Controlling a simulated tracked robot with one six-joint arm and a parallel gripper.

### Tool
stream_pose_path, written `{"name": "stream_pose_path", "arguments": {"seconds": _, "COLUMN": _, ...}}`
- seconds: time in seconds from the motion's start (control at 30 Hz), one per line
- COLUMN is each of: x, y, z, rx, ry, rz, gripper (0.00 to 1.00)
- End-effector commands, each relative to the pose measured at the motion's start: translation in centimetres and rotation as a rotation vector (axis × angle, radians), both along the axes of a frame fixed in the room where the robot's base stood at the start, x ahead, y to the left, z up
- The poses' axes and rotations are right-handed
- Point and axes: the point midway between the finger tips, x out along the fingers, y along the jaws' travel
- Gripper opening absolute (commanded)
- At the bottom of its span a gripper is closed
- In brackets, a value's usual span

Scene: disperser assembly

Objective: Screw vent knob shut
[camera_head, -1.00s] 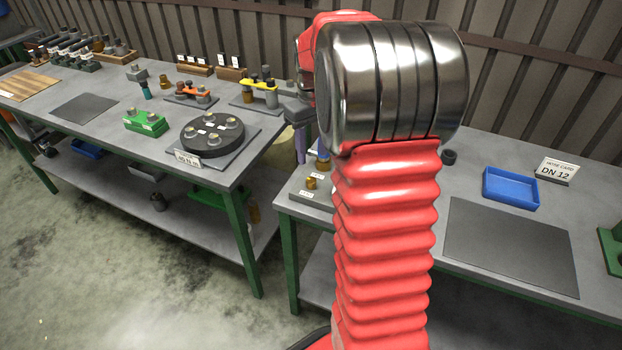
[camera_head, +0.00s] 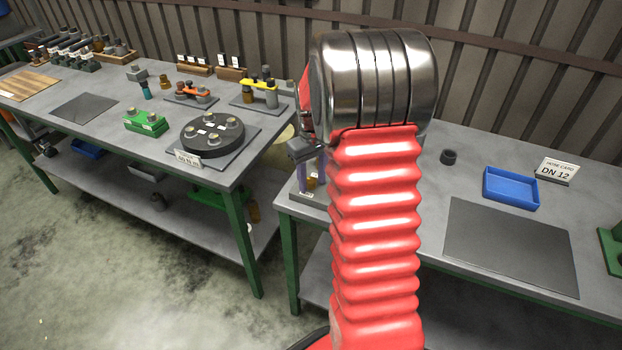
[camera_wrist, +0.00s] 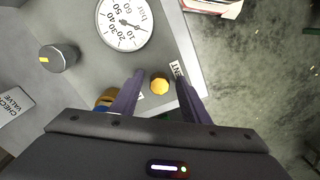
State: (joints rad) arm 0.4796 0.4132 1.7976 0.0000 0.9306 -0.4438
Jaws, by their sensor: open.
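The vent knob is a small round brass-yellow knob (camera_wrist: 159,86) in the wrist view, beside a partly covered label (camera_wrist: 178,70) that ends in "NT". My gripper (camera_wrist: 160,77) is open, with one purple finger on each side of the knob and visible gaps between. The knob does not look gripped. Whether the fingertips are level with it I cannot tell. In the head view my gripper (camera_head: 304,176) points down over the grey panel (camera_head: 308,202) at the right bench's left end, with the knob largely hidden by the fingers.
A pressure gauge (camera_wrist: 125,22), a black knob with a yellow mark (camera_wrist: 57,57) and a second brass fitting (camera_wrist: 105,98), close to the left finger, surround the spot. A blue tray (camera_head: 511,188) and a dark cylinder (camera_head: 448,157) stand on the right bench.

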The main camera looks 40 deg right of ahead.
Motion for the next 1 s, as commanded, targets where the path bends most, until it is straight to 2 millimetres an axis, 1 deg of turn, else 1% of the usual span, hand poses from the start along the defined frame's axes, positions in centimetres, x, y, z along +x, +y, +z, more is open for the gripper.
{"name": "stream_pose_path", "arguments": {"seconds": 0.07, "x": 0.0, "y": 0.0, "z": 0.01, "rx": 0.0, "ry": 0.0, "rz": 0.0, "gripper": 0.42}}
{"name": "stream_pose_path", "arguments": {"seconds": 0.67, "x": 0.0, "y": 0.0, "z": 0.05, "rx": 0.0, "ry": 0.0, "rz": 0.0, "gripper": 0.01}}
{"name": "stream_pose_path", "arguments": {"seconds": 0.7, "x": 0.0, "y": 0.52, "z": 0.04, "rx": 0.001, "ry": 0.001, "rz": 0.001, "gripper": 0.01}}
{"name": "stream_pose_path", "arguments": {"seconds": 1.0, "x": 0.01, "y": 0.15, "z": 0.04, "rx": 0.002, "ry": 0.001, "rz": -0.034, "gripper": 0.01}}
